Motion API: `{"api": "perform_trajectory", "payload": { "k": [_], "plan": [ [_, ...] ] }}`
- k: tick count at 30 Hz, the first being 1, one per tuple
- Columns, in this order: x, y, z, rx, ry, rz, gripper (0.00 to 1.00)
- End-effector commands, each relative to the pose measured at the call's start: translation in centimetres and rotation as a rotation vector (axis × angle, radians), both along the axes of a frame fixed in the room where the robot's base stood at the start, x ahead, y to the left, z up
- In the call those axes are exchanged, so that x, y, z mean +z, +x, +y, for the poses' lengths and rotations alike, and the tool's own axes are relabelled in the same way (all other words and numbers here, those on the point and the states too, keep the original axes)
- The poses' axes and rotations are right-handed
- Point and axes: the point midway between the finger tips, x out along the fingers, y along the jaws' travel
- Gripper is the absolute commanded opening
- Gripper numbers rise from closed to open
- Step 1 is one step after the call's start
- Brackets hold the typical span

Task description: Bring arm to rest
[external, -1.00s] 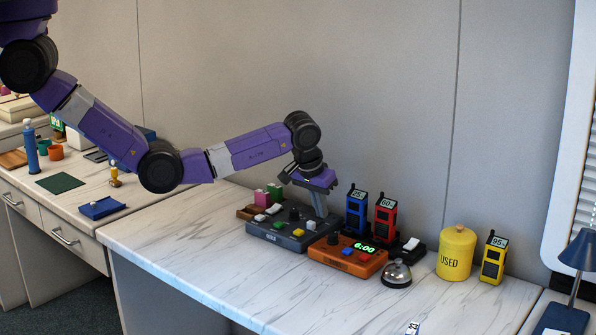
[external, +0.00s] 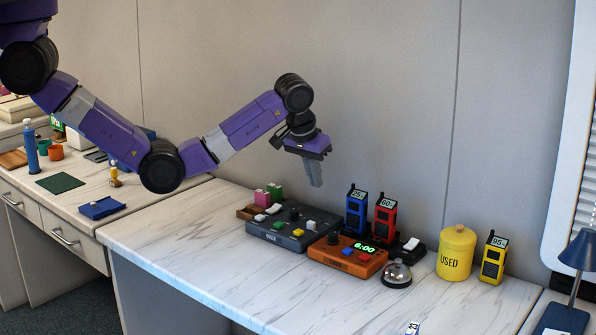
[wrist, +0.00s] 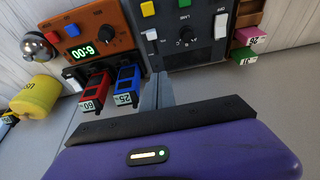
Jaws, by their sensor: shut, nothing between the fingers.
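My gripper (external: 316,182) hangs in the air above the dark grey control panel (external: 268,236), its fingers pointing down. The fingers are together with nothing between them. In the wrist view the shut fingers (wrist: 157,88) show as one narrow grey bar in front of the purple gripper body. The gripper touches nothing. My arm reaches in from the upper left, bent at a low elbow over the left end of the counter.
Below stand an orange timer (external: 340,262) reading 6:00, a silver bell (external: 397,275), blue (external: 356,213) and red (external: 385,220) handheld devices, a yellow canister (external: 456,250) marked USED and a yellow device (external: 494,258). The wall is close behind. The counter's front left (external: 180,245) is clear.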

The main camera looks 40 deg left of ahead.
Motion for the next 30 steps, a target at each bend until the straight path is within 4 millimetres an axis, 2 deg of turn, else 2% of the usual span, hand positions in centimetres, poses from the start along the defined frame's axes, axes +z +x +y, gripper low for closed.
{"api": "perform_trajectory", "payload": {
  "k": [14, 17, 19, 22, 24, 27, 30],
  "plan": [
    [0.0, 0.1, 0.0, -0.008, 0.001, -0.003, 0.0],
    [0.4, 1.1, -0.7, -0.04, -0.017, -0.049, 0.0],
    [1.4, 2.4, -1.7, -0.074, -0.049, -0.114, 0.0],
    [4.4, 4.7, -3.5, -0.133, -0.117, -0.257, 0.0],
    [5.4, 5.6, -4.3, -0.177, -0.157, -0.353, 0.0],
    [5.8, 6.4, -4.1, -0.224, -0.198, -0.479, 0.0],
    [5.4, 6.6, -2.9, -0.26, -0.227, -0.6, 0.0]
  ]
}}
